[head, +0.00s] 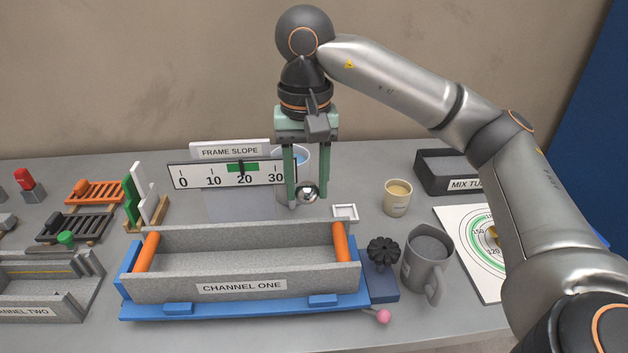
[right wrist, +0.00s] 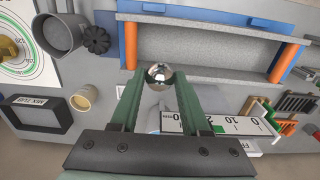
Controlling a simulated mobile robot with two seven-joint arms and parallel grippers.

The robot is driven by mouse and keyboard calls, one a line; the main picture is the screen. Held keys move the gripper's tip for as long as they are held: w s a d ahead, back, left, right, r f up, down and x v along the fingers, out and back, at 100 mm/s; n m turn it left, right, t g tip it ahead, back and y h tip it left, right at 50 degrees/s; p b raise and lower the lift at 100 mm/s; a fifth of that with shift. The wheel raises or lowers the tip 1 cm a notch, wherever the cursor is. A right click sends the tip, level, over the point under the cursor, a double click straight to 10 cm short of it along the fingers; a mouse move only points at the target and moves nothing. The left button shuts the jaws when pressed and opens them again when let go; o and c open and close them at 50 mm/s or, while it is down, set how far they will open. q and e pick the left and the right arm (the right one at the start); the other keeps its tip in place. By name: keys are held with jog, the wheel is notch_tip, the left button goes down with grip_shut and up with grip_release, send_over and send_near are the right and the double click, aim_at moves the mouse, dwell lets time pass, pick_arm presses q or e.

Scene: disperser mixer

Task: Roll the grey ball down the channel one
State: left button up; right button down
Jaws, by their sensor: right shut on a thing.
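The grey ball (head: 307,194) is shiny and metallic. My right gripper (head: 306,200) points down and is shut on it, behind the right part of channel one. In the right wrist view the ball (right wrist: 158,76) sits between the two green fingertips. Channel one (head: 190,288) is a long grey speckled trough on a blue frame (head: 240,308), with an orange roller (head: 341,242) at its right end and another (head: 147,252) at its left. The ball is outside the trough. My left gripper is not in view.
A frame slope scale (head: 205,176) stands behind the trough. A small white square tray (head: 345,213), a black knob (head: 383,250), a grey mug (head: 427,262) and a beige cup (head: 397,198) lie to the right. Channel two (head: 35,290) is at the left.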

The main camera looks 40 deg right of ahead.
aim_at(304, 202)
jog(key=shift+a, duration=0.3)
notch_tip(304, 202, down, 4)
jog(key=b, duration=0.3)
jog(key=shift+w+r, duration=0.1)
jog(key=shift+r, duration=0.05)
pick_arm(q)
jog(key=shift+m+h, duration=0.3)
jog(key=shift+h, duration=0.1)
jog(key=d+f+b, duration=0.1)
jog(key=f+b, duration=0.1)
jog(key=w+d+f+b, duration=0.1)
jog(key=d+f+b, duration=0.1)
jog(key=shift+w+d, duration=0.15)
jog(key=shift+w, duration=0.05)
pick_arm(e)
notch_tip(304, 202, down, 6)
jog(key=shift+r, duration=0.1)
pick_arm(q)
jog(key=shift+b, duration=0.35)
pick_arm(e)
jog(key=shift+f, duration=0.2)
